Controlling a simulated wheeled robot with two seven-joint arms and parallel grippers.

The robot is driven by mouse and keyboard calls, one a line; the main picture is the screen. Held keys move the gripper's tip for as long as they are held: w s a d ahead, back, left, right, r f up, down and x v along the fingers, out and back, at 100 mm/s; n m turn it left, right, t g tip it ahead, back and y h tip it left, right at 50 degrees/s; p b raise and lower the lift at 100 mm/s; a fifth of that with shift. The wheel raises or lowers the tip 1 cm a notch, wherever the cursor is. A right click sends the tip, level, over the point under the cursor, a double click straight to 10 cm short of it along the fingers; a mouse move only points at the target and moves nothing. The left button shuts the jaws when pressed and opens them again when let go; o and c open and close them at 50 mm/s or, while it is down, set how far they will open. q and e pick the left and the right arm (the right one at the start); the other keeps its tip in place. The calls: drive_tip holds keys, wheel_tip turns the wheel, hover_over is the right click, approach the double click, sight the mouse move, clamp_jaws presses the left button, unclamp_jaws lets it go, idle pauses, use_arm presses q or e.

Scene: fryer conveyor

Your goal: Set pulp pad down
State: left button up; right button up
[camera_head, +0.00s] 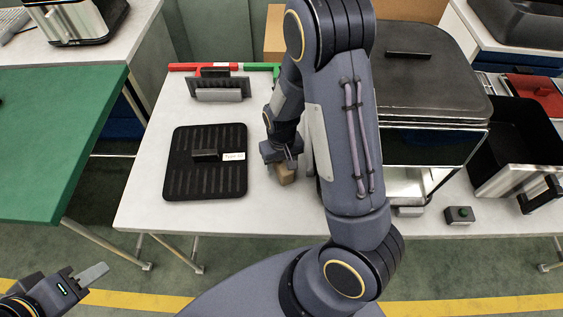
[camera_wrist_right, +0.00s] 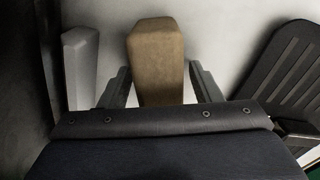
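The pulp pad is probably the brown block (camera_head: 286,174) at the white table; the right wrist view shows it as a tan block (camera_wrist_right: 157,65) upright between two fingers. My right gripper (camera_head: 283,154) reaches down over it in the head view. In the right wrist view my right gripper (camera_wrist_right: 161,75) has one finger on each side of the block, with a narrow gap showing at the right finger. Whether the block bears fully on the table is hidden. My left gripper (camera_head: 90,277) is at the lower left, away from the table; its finger opening is unclear.
A black ribbed plate with a handle (camera_head: 180,185) lies left of the block. A grey-handled stand (camera_head: 218,94) is behind it. A green table (camera_head: 60,130) is at left.

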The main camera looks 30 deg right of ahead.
wheel_tip(320, 180, up, 12)
drive_tip(key=shift+r+p, duration=0.15)
drive_tip(key=shift+p, duration=0.35)
idle(0.6)
